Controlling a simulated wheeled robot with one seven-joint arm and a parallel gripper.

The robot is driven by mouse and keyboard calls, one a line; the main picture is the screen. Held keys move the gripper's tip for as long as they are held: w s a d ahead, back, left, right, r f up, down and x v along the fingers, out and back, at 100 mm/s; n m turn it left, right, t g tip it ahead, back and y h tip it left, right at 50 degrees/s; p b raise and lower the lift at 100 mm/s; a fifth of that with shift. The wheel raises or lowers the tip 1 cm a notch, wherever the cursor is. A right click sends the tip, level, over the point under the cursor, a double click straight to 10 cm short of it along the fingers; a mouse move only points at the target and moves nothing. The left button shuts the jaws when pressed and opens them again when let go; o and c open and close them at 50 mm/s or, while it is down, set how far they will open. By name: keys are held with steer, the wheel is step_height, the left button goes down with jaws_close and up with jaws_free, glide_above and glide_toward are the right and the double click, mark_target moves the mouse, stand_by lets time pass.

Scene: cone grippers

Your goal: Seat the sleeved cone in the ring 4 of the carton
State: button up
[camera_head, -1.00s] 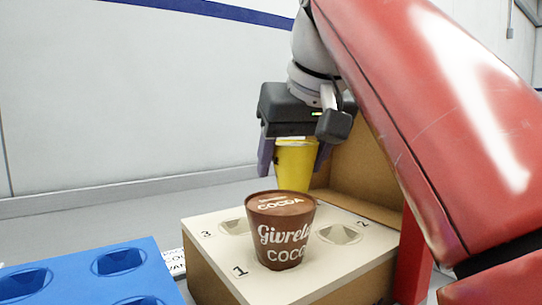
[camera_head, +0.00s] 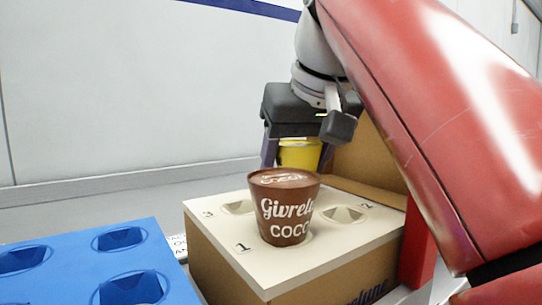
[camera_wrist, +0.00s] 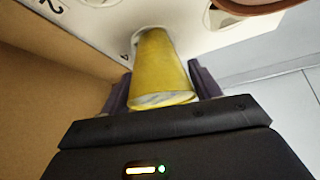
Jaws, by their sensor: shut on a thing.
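My gripper (camera_head: 297,154) is shut on a yellow sleeved cone (camera_head: 299,153), with one finger on each side of it. In the wrist view the cone (camera_wrist: 158,70) points its narrow end at the carton top, at the ring beside the printed 4. The tip appears to be in that ring's opening; how deep it sits I cannot tell. In the head view its lower part is hidden behind a brown cocoa cone. The carton (camera_head: 222,255) has a cream top with numbered rings; rings 2 and 3 look empty.
The brown cocoa cone (camera_head: 287,208) stands in ring 1, in front of my gripper. A tall cardboard panel (camera_head: 365,158) rises at the carton's back right. A blue holder (camera_head: 75,262) with several empty holes is at the lower left. A wall stands behind.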

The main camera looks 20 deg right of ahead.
steer(key=shift+f+b, duration=0.3)
steer(key=shift+f, duration=0.15)
steer(key=o, duration=1.1)
steer(key=p+v, duration=0.3)
steer(key=v, duration=0.4)
steer(key=shift+r, duration=0.15)
steer(key=shift+s+r, duration=0.2)
steer(key=shift+s, duration=0.05)
